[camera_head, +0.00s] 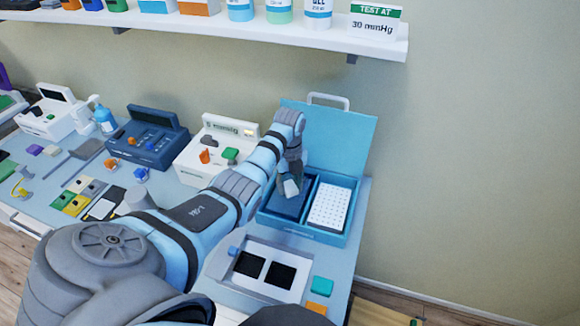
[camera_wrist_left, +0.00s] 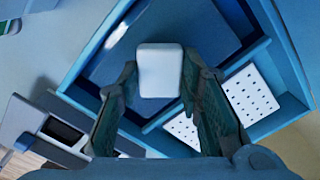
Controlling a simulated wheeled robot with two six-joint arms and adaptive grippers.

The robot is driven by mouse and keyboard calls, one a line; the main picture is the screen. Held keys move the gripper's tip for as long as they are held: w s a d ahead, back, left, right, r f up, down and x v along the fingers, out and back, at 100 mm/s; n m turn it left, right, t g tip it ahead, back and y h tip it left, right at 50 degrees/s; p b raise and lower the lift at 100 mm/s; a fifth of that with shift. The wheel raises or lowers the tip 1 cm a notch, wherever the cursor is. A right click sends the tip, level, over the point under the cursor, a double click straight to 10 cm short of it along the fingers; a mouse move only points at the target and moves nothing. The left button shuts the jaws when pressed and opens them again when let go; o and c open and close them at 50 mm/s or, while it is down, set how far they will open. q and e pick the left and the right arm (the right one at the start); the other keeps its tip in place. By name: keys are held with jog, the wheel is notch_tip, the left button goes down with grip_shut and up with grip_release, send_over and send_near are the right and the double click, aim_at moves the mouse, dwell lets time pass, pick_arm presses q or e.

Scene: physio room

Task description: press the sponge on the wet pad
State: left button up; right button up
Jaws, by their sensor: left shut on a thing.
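A blue case (camera_head: 337,236) stands open at the right end of the bench, its lid raised at the back. A dark blue pad (camera_head: 287,208) fills its left compartment; it also shows in the left wrist view (camera_wrist_left: 214,28). My left gripper (camera_head: 289,180) reaches over this compartment. In the left wrist view my left gripper (camera_wrist_left: 160,84) is shut on a pale, white-looking block (camera_wrist_left: 160,68), which seems to be the sponge. The block is over the pad; whether it touches the pad I cannot tell. My right gripper is not in view.
A white perforated sheet (camera_head: 331,207) lies in the case's right compartment. A tray with two black squares (camera_head: 264,268) is in front. A white device (camera_head: 190,160) and a dark blue device (camera_head: 143,150) stand left. A shelf (camera_head: 230,32) hangs above.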

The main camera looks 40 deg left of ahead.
aim_at(290, 186)
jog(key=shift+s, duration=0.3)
pick_arm(q)
jog(key=shift+w, duration=0.1)
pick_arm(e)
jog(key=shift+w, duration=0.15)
pick_arm(q)
jog(key=shift+f+b, duration=0.65)
jog(key=shift+f, duration=0.35)
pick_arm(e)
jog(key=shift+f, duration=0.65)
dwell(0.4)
pick_arm(q)
notch_tip(290, 186, up, 5)
jog(key=p, duration=0.4)
jog(key=shift+f+p, duration=0.15)
jog(key=shift+p, duration=0.2)
jog(key=shift+r, duration=1.15)
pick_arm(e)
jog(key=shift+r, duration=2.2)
